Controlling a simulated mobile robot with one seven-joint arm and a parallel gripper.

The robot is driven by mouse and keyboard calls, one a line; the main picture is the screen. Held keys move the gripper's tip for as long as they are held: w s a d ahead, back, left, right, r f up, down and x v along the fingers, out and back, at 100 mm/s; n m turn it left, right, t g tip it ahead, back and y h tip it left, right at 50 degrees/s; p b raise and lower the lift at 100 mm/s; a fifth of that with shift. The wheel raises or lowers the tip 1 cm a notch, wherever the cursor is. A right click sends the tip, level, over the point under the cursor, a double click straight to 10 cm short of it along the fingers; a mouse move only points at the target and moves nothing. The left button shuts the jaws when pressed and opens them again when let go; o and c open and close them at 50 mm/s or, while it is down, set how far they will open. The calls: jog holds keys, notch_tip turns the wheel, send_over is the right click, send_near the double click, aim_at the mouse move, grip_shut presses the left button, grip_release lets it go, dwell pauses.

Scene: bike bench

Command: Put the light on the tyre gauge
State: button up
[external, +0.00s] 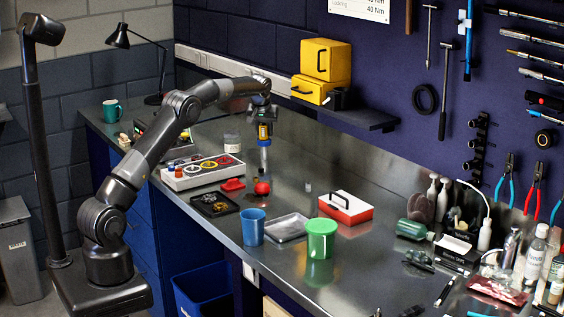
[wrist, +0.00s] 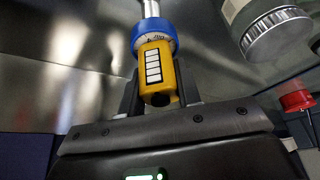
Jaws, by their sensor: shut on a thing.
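My gripper (external: 264,122) is shut on a yellow and blue tool (wrist: 157,68) and holds it upright above the bench. The tool has a yellow body with white bars, a blue collar with marks and a metal shaft. It also shows in the external view (external: 264,131), its shaft pointing down. A small round red thing (external: 262,188) is just under its lower end; I cannot tell if they touch. A flat red piece (external: 232,185) lies to the left. I cannot tell for certain which thing is the light and which the tyre gauge.
A white case with round dials (external: 201,172) and a black tray (external: 214,204) are at left. A blue cup (external: 253,227), a grey tray (external: 286,228), a green tub (external: 320,238) and a red and white box (external: 346,208) stand in front and right. A shelf (external: 345,115) is behind.

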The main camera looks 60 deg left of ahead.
jog(key=o, duration=1)
jog(key=shift+f, duration=0.15)
jog(key=v, duration=1.1)
jog(key=s+d+r+m+h, duration=0.1)
jog(key=s+d+r, duration=0.35)
jog(key=s, duration=0.25)
jog(key=s+d+r+m+t, duration=0.1)
jog(key=s+d+r+m, duration=0.15)
jog(key=s+d, duration=0.45)
jog(key=s+d+r+m+h, duration=0.1)
jog(key=s+d+r, duration=0.35)
jog(key=s, duration=0.35)
jog(key=s+d+f+m, duration=0.1)
jog(key=s+d+f, duration=0.2)
jog(key=s, duration=0.6)
jog(key=s+d+f+m+t, duration=0.1)
jog(key=s+d+f, duration=0.3)
jog(key=s, duration=0.5)
jog(key=s+d+f+m+h, duration=0.1)
jog(key=s+d+f, duration=0.3)
jog(key=s, duration=0.5)
notch_tip(320, 180, down, 2)
jog(key=shift+f+m, duration=0.15)
jog(key=shift+m, duration=0.6)
